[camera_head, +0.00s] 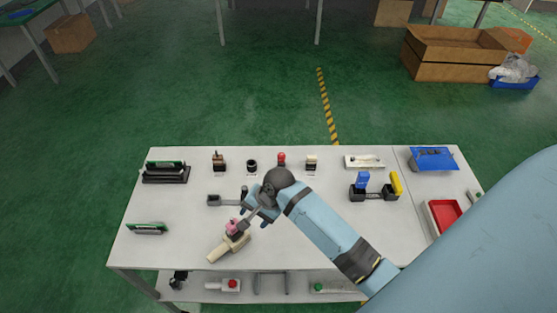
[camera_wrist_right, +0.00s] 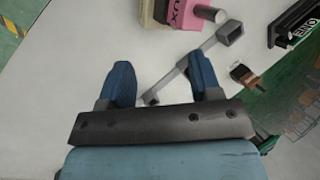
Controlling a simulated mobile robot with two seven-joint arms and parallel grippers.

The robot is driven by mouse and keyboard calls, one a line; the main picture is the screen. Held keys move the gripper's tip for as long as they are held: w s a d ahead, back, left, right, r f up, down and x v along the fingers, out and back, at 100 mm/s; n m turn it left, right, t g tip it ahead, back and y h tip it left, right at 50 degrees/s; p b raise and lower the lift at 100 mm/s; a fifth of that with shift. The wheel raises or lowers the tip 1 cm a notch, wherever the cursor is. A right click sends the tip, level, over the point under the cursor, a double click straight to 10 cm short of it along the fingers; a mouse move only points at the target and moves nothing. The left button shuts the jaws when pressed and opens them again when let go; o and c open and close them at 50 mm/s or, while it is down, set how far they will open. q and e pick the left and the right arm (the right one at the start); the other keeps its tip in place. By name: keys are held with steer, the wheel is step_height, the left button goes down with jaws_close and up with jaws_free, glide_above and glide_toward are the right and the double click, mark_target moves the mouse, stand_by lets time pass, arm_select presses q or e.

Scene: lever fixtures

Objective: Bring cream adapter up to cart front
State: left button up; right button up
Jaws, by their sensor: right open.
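A cream piece (camera_head: 216,254), which I take for the cream adapter, lies on the white cart top (camera_head: 180,235) near its front edge, tilted in the picture. A pink block with a metal cylinder sits on it. In the right wrist view the cream part (camera_wrist_right: 153,16) and the pink block (camera_wrist_right: 185,14) with partly cut-off lettering are at the top edge. My right gripper (camera_head: 257,206) is above the cart, just behind and right of the pink block. In its wrist view the two blue fingers (camera_wrist_right: 160,82) are apart, with a grey bar showing beyond them. My left gripper is not in view.
A grey socketed bar (camera_head: 222,200) lies left of my right gripper. Small fixtures, including a red knob (camera_head: 281,158), line the back. A black fixture with blue and yellow levers (camera_head: 373,193) and a red tray (camera_head: 444,214) stand right. The front left top is mostly clear.

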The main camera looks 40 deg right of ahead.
steer(key=s+f+n+t, duration=0.1)
steer(key=s+n, duration=0.1)
steer(key=s, duration=0.1)
steer(key=s+f+n+t, duration=0.1)
steer(key=s+n+t, duration=0.1)
steer(key=s+n, duration=0.1)
steer(key=s+f+n+t+h, duration=0.1)
steer(key=s+n+t, duration=0.1)
steer(key=s, duration=0.1)
steer(key=shift+f+n, duration=0.4)
steer(key=s+n+t, duration=0.3)
steer(key=s+n, duration=0.3)
steer(key=s, duration=0.1)
steer(key=shift+a+r+n, duration=0.35)
steer(key=shift+n, duration=0.05)
